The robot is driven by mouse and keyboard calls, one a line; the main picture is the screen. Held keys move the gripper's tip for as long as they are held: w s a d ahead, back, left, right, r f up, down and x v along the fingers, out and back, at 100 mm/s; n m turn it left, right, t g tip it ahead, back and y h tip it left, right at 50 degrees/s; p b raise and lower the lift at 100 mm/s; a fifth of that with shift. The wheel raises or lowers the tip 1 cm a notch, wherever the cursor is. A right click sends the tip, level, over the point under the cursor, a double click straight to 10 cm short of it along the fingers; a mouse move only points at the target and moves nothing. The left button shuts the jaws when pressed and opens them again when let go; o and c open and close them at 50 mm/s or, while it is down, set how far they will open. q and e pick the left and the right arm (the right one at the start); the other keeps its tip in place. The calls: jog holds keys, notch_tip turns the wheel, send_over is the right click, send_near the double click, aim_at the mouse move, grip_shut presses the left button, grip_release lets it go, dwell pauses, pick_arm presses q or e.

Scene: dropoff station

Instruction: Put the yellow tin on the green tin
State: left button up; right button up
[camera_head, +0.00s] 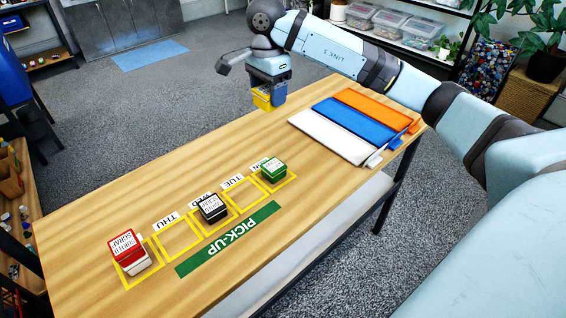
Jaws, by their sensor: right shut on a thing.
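My right gripper (266,97) is shut on the yellow tin (262,98) and holds it in the air above the far part of the table. A blue piece shows right beside the yellow tin; I cannot tell whether it is a finger or a thing. The green tin (274,169) stands in the yellow-outlined square at the right end of the row, and its top is bare. The gripper is beyond the green tin in the picture, apart from it. My left gripper is not in view.
A black tin (212,206) stands in the middle square. A red tin (125,245) sits on a white tin (136,266) in the leftmost square. White, blue and orange flat folders (355,122) lie at the table's right. A green PICK-UP strip (230,238) runs along the near side.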

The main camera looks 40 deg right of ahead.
jog(key=shift+d+f, duration=0.15)
jog(key=shift+d, duration=0.2)
send_over(273, 165)
notch_tip(273, 165, down, 15)
jog(key=shift+s+r, duration=0.1)
jog(key=shift+r, duration=0.1)
notch_tip(273, 165, down, 5)
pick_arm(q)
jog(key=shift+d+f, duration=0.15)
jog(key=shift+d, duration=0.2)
pick_arm(e)
jog(key=shift+f, duration=0.2)
jog(key=o, duration=1)
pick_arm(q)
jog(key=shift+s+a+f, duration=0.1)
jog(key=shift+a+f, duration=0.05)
pick_arm(e)
jog(key=shift+o, duration=0.2)
jog(key=shift+r, duration=0.15)
